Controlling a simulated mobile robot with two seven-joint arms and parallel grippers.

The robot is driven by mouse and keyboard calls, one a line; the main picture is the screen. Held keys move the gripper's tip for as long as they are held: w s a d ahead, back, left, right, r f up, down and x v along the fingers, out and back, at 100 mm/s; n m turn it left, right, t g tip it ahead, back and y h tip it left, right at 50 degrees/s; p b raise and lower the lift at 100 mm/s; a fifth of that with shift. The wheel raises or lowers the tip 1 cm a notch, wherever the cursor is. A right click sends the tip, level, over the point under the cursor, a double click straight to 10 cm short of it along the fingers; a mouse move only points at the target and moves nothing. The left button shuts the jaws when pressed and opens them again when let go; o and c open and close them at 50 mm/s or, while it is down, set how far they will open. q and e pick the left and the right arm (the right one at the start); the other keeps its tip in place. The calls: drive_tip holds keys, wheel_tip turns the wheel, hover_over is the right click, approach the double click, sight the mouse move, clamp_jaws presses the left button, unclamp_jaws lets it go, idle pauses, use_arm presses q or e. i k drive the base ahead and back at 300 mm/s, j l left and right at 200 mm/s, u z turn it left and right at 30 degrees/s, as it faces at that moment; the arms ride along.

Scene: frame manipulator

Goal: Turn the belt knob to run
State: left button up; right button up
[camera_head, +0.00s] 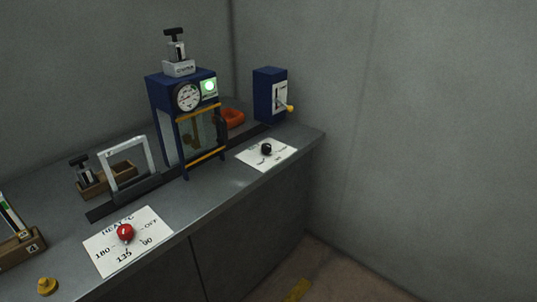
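A black knob (266,148) sits on a white label card (281,159) near the right end of the grey counter. The print on this card is too small to read. A red knob (125,233) sits on another white card (105,263) at the front left, marked HEAT with OFF, 90, 135 and 180 around it. Which of these, if either, is the belt knob, I cannot read for sure. Neither of my grippers shows in the head view.
A blue machine (158,99) with a dial and a lit green light stands mid-counter. A blue lever box (265,93) with a yellow-tipped lever stands back right. A grey frame (149,152), wooden trays, an orange ring (233,118) and a yellow knob (47,286) are also there.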

sight(266, 149)
drive_tip(key=u, duration=0.75)
drive_tip(key=i+l+u, duration=0.1)
drive_tip(key=l+u, duration=1.15)
drive_tip(key=l, duration=1)
drive_tip(key=k+l+u, duration=0.1)
drive_tip(key=l, duration=0.4)
